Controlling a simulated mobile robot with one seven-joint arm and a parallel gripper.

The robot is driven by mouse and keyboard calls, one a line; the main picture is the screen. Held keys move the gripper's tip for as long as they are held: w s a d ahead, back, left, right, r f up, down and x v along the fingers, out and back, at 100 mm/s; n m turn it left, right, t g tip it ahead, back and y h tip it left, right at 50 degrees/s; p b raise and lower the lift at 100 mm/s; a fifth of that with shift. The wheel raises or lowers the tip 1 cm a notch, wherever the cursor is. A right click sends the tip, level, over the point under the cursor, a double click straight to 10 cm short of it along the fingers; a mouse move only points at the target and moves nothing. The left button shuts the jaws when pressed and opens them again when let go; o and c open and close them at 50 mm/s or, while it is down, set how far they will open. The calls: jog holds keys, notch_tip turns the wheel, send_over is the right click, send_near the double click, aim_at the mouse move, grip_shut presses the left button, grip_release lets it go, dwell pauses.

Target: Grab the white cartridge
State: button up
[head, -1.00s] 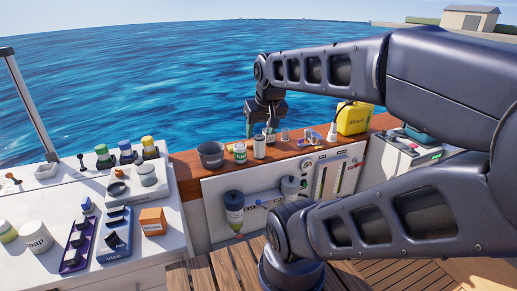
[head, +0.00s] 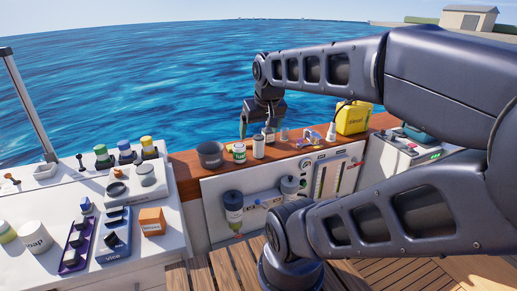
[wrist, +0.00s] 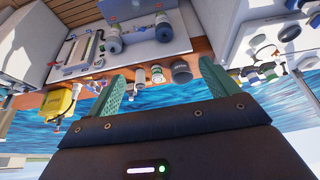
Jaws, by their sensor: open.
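A small white cylinder (head: 258,148), which looks like the white cartridge, stands upright on the wooden ledge (head: 190,168), right of a green-labelled can (head: 239,153). In the wrist view the white cylinder (wrist: 140,78) shows upside down between the fingers in the picture, but farther off. My gripper (head: 257,130) is open and empty, with its fingers above and behind the ledge items. In the wrist view my gripper's two green fingers (wrist: 165,85) are spread wide. Nothing is between them at close range.
A grey cup (head: 210,155) stands left of the can. Small bottles and parts, then a yellow canister (head: 354,118), stand to the right. Below the ledge is a white panel with dark-bodied filters (head: 233,207). A white counter (head: 40,268) with tools and jars lies left.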

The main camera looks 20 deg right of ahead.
jog(key=w+d+n+h, duration=0.1)
jog(key=w+d+n, duration=0.15)
jog(key=w, duration=0.55)
jog(key=w+d+n+h, duration=0.1)
jog(key=w+d+n, duration=0.1)
jog(key=w+n, duration=0.35)
jog(key=n+g+h, duration=0.1)
jog(key=n+g, duration=0.1)
jog(key=n, duration=1.6)
send_over(258, 138)
jog(key=s+a, duration=0.2)
notch_tip(258, 138, down, 27)
jog(key=x, duration=0.6)
jog(key=shift+w+d+f, duration=0.15)
jog(key=shift+w+d, duration=0.15)
jog(key=shift+w, duration=0.15)
jog(key=shift+w+x, duration=0.15)
jog(key=shift+x, duration=1.15)
jog(key=shift+w+x, duration=0.15)
jog(key=shift+x, duration=1.2)
jog(key=shift+c, duration=0.5)
jog(key=c, duration=1)
